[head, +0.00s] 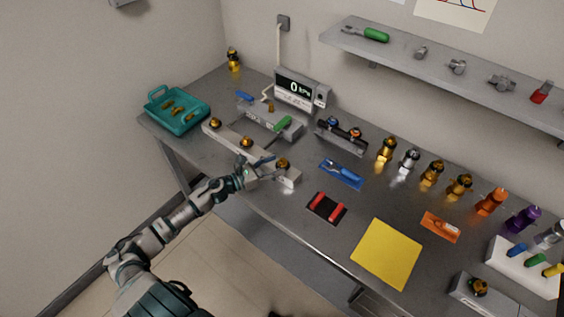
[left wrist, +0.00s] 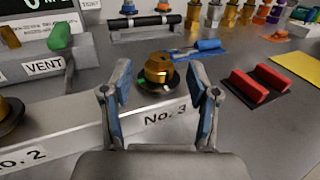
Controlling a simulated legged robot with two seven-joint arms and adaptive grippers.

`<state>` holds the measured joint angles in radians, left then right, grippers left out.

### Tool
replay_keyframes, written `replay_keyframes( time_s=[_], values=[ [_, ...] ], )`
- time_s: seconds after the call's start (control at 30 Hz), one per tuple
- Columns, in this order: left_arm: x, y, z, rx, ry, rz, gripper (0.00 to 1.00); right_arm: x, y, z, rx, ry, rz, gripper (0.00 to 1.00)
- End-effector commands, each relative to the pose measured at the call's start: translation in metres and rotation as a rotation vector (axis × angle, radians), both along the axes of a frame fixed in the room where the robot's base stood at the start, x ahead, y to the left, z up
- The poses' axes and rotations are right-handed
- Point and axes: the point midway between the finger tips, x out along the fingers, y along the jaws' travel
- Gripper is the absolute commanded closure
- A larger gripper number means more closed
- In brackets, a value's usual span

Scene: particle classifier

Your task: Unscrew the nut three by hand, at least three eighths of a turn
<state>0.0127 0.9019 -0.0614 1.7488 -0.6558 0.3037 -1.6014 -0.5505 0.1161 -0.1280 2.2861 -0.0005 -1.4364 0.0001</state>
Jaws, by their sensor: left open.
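Nut three is the brass nut (left wrist: 158,70) on a dark round base at the right end of the white bar (left wrist: 90,122), above the label "No. 3". It also shows in the head view (head: 283,163). My left gripper (left wrist: 162,88) is open, its two blue-padded fingers apart on the left and right of the nut in the picture. Nothing is held between them. I cannot tell whether the fingers touch the nut. A second brass nut (head: 246,141) and a third (head: 215,122) sit further left on the bar. My right gripper is not in view.
Left stands a teal tray (head: 152,118). Behind the bar are a VENT block with a green handle (left wrist: 60,36) and a pressure display (head: 294,87). A blue tool (head: 345,171) on a blue mat and red grips (head: 325,207) lie to the right. A yellow sheet (head: 388,254) lies beyond.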

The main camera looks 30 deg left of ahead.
Motion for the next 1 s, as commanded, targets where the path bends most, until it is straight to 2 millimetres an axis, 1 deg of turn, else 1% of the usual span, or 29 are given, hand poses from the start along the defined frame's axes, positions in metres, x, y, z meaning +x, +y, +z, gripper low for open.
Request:
replay_keyframes(
  time_s=[0.03,0.1,0.2,0.33,0.57,0.6,0.67,0.7,0.77,0.8,0.83,1.0],
  values=[
    [0.008,-0.003,0.001,0.000,-0.002,0.000,0.40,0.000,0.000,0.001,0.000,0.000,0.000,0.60],
    [0.015,-0.006,0.001,-0.002,-0.002,0.000,0.40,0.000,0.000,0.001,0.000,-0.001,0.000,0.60],
    [0.023,-0.009,0.000,-0.004,0.000,0.001,0.40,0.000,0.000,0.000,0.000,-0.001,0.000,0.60],
    [0.027,-0.012,-0.001,-0.004,0.000,0.001,0.40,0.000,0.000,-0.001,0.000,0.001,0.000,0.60],
    [0.027,-0.012,-0.001,-0.003,0.000,0.001,0.40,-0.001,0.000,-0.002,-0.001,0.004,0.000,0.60],
    [0.027,-0.013,-0.001,-0.003,0.001,0.000,0.43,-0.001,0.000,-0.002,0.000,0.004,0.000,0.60],
    [0.027,-0.013,-0.001,-0.002,0.001,0.000,0.58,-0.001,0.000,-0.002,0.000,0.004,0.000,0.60],
    [0.027,-0.013,-0.001,-0.002,0.001,0.000,0.68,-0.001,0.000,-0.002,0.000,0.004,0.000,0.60],
    [0.027,-0.013,0.000,-0.002,0.001,0.001,0.83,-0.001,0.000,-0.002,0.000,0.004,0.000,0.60],
    [0.027,-0.013,0.000,-0.002,0.000,0.001,0.93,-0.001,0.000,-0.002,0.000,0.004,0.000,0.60],
    [0.027,-0.013,0.000,-0.002,0.000,0.001,1.00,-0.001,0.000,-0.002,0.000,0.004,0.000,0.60],
    [0.027,-0.012,0.000,-0.003,-0.001,0.004,1.00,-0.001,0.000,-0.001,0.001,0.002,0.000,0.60]
  ],
)
